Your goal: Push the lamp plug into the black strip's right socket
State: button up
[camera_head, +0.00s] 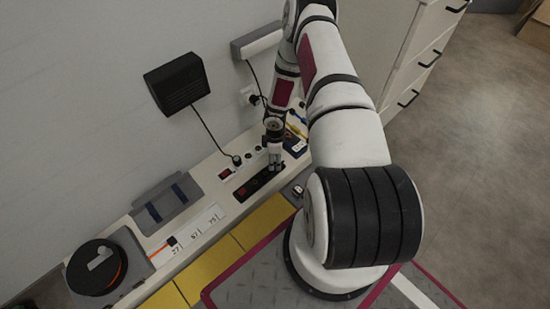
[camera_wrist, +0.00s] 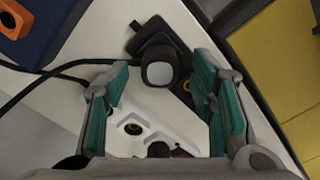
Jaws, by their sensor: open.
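The black strip (camera_head: 252,188) lies along the front of the pale ledge, its right part hidden under my gripper (camera_head: 274,167). In the wrist view my gripper (camera_wrist: 163,100) is open, one teal-padded finger on each side of a plug with a light grey top (camera_wrist: 159,73). Clear space shows between both pads and this plug. A dark strip-like body (camera_wrist: 152,34) lies beneath and beyond it. I cannot tell whether the plug sits in a socket. A black cable (camera_wrist: 45,72) runs in from the left behind the left finger.
A white strip (camera_head: 249,157) lies behind the black one, with a black plug (camera_head: 237,160) in it. A black box (camera_head: 177,83) hangs on the wall, its cable running down to that plug.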

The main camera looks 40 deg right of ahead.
notch_tip(320, 180, up, 12)
dwell(0.5)
